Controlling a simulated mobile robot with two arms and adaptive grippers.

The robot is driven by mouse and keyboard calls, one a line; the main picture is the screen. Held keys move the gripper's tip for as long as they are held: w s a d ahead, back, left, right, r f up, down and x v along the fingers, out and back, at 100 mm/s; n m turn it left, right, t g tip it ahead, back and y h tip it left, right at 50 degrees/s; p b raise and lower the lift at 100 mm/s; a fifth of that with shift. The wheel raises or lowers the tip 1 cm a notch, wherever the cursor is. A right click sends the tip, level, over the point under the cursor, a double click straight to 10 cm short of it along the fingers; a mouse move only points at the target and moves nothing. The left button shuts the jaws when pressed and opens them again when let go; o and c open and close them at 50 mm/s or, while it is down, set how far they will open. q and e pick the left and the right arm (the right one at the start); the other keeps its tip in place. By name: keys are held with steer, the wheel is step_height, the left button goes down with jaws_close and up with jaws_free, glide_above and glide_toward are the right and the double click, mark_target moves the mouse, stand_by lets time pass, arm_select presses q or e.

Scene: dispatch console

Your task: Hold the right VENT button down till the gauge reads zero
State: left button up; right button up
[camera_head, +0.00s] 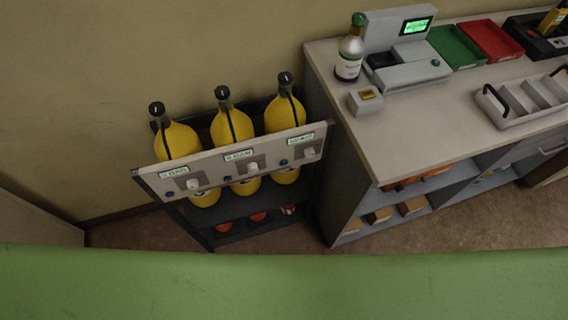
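A dark rack holds three yellow bottles with dark tops: a left one (178,141), a middle one (232,127) and a right one (285,114). A pale tilted panel (215,166) runs across its front. Each panel section has a small label, a white block and a small blue round part. The right section has a label (301,138), a white block (309,152) and a blue part (283,166). The lettering is too small to read, so I cannot tell which part is the VENT button or make out a gauge reading. Neither gripper is in view.
A counter (440,130) stands right of the rack. On it are a green-capped bottle (350,52), a scale-like device with a lit green display (416,26), a green tray (455,46), a red tray (490,41) and a grey handled tray (525,98). Brown floor (490,218) shows before the counter.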

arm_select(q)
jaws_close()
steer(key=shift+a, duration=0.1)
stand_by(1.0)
